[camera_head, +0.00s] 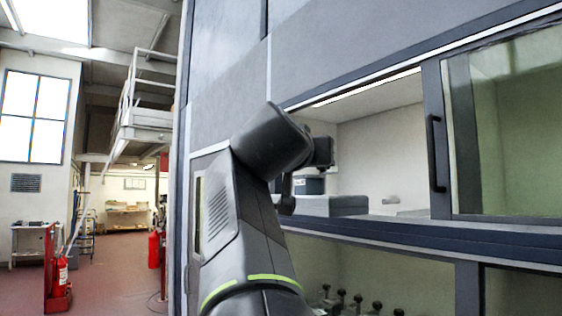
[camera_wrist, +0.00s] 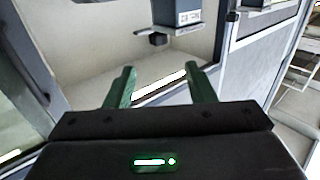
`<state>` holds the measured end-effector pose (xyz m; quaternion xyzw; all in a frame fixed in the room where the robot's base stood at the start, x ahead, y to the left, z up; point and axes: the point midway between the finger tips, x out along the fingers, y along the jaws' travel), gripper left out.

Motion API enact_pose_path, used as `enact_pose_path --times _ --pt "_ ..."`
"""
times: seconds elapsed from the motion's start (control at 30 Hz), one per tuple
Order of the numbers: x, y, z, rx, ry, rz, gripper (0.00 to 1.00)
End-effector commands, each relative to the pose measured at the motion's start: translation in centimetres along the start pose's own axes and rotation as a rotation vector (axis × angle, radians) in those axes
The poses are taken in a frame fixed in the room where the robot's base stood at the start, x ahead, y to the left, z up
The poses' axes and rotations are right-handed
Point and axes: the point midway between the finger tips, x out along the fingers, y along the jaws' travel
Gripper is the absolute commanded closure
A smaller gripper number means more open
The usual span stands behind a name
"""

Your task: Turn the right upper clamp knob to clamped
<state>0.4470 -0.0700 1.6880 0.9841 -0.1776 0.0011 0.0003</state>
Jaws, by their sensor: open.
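In the wrist view my gripper (camera_wrist: 160,72) has its two green fingers spread apart with nothing between them. Beyond the fingertips a small black knob (camera_wrist: 158,39) sticks out below a grey box with a label (camera_wrist: 177,12). The knob is apart from the fingers. I cannot tell whether it is the right upper clamp knob, or its setting. In the head view my arm reaches into the cabinet opening, and its end hides part of the inside.
A framed glass door with a black handle (camera_head: 436,153) stands right of the opening. The dark sill (camera_head: 430,233) runs below it. Several black-topped knobs (camera_head: 357,299) show in the lower bay. Open floor lies at the left, with red extinguishers (camera_head: 62,272).

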Motion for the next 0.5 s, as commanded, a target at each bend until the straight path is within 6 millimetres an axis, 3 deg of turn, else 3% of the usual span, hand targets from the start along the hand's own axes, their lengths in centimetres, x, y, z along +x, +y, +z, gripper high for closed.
enact_pose_path --times 0.3,0.5 --pt "6.8 0.1 -0.3 -0.002 -0.004 0.004 0.5" --pt "9.5 0.0 -0.1 -0.001 -0.003 0.002 0.5"
